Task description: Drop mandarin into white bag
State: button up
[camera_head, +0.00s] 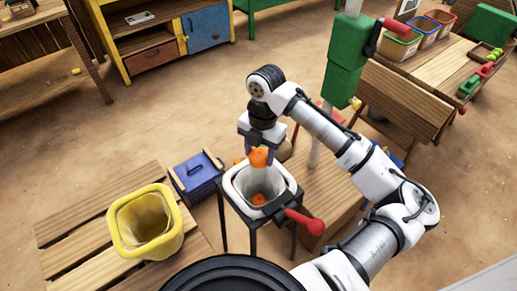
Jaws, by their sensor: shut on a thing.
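My gripper (259,150) points down over the white bag and is shut on an orange mandarin (259,158). The mandarin is above the bag's far rim and mouth. The white bag (236,186) hangs open in a dark stand with legs. Another orange fruit (259,199) lies inside the bag. The fingers are small and partly hidden by the held mandarin.
A yellow bag (119,238) stands open on wooden slats at the lower left. A blue box (196,178) is left of the stand. A red-knobbed handle (314,226) juts out at the stand's right. A wooden table with coloured bins (399,46) is at the upper right.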

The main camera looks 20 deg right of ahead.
aim_at(259, 160)
jog(key=shift+f+b, duration=1.05)
jog(key=shift+f, duration=0.8)
jog(key=o, duration=1.1)
jog(key=shift+c, duration=0.2)
jog(key=shift+r, duration=0.1)
notch_tip(259, 160, up, 14)
jog(key=w+d, duration=0.1)
jog(key=shift+f+b, duration=0.2)
jog(key=shift+b, duration=0.25)
jog(key=shift+d+f, duration=0.1)
